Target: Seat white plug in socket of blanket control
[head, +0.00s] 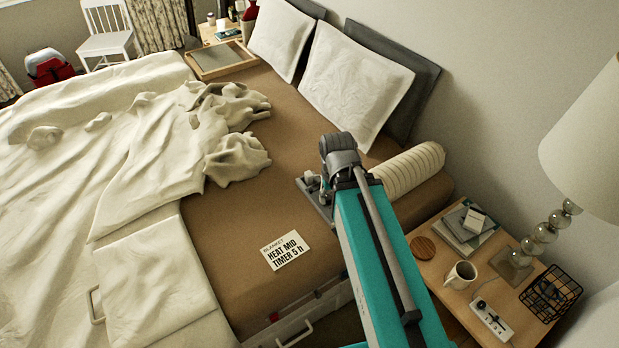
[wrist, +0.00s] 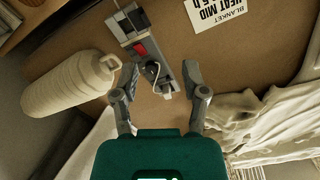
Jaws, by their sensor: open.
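A grey blanket control (wrist: 134,24) with a red patch lies on the brown mattress, in the upper middle of the wrist view. A grey base or tray (wrist: 165,72) runs from it towards my gripper; its edge also shows beside my arm in the head view (head: 311,201). A small dark rounded part with a pale looped piece (wrist: 165,90), perhaps the white plug and its lead, lies between my fingers. My gripper (wrist: 160,76) is open, with one finger on each side of these parts. I cannot make out the socket or any finger contact.
A ribbed cream bolster (wrist: 70,85) lies close by. A card reading HEAT MID, TIMER 5 h (head: 285,250) lies on the mattress. A bunched blanket (head: 236,155) and pillows (head: 355,80) lie beyond. A nightstand (head: 445,297) holds a mug (head: 460,275) and a lamp.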

